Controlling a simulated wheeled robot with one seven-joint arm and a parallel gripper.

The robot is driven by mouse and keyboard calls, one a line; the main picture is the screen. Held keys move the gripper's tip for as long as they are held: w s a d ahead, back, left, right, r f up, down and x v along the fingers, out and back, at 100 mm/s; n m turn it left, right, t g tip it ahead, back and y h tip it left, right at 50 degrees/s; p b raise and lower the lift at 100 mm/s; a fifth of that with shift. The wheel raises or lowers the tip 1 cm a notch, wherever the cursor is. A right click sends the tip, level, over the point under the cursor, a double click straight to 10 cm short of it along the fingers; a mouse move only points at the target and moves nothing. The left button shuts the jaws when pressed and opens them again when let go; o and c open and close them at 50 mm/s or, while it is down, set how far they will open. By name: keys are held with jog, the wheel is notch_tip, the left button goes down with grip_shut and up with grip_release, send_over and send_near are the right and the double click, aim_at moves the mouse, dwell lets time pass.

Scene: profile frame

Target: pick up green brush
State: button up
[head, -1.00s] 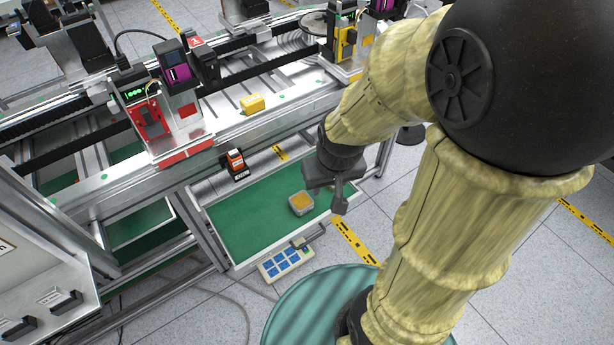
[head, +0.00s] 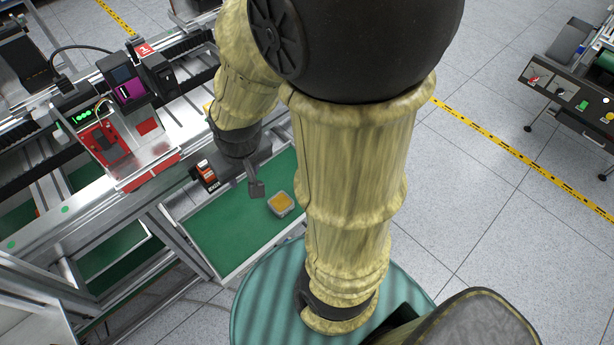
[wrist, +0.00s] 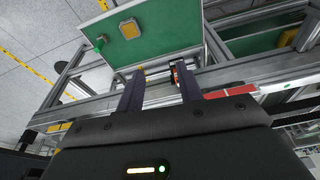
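A small green object (wrist: 100,44), which may be the green brush, shows at the edge of the green tabletop (wrist: 170,30) in the wrist view. It is too small to make out fully, and I do not see it in the head view, where my arm covers part of that table. My gripper (head: 257,188) hangs over the green tabletop, left of a small box with a yellow top. In the wrist view, the two fingers of my gripper (wrist: 160,70) stand apart with nothing held between them.
The yellow-topped box (head: 281,203) lies on the green tabletop, and shows in the wrist view too (wrist: 129,29). A black and orange device (head: 204,172) stands near the rail machine (head: 130,170). Another bench (head: 570,90) is at the far right. Open floor lies between.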

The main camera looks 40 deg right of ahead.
jog(key=shift+o, duration=1.4)
jog(key=shift+s+d, duration=0.1)
jog(key=shift+s, duration=0.35)
jog(key=d+f+n+g+h+b, duration=0.35)
jog(key=f+b, duration=0.55)
jog(key=f, duration=0.4)
jog(key=d+f+n+g+h+b, duration=0.4)
jog(key=f+b, duration=0.4)
jog(key=f, duration=0.4)
jog(key=w+d+f+n+t+h+b, duration=0.1)
jog(key=w+f+n+t+h+b, duration=0.1)
jog(key=w+f+n+h+b, duration=0.1)
jog(key=w+d+f+n+t+h+b, duration=0.2)
jog(key=w+f+n+h+b, duration=0.2)
jog(key=w+f+b, duration=0.1)
jog(key=w+d+f+n+t+h+b, duration=0.2)
jog(key=w+f+n+h+b, duration=0.1)
jog(key=w+f+n+b, duration=0.1)
jog(key=shift+w+d+f+b, duration=0.1)
jog(key=shift+f+b, duration=0.1)
jog(key=shift+b, duration=0.55)
jog(key=shift+w+n+t+h, duration=0.15)
jog(key=shift+n+t+h, duration=0.1)
jog(key=shift+r, duration=0.15)
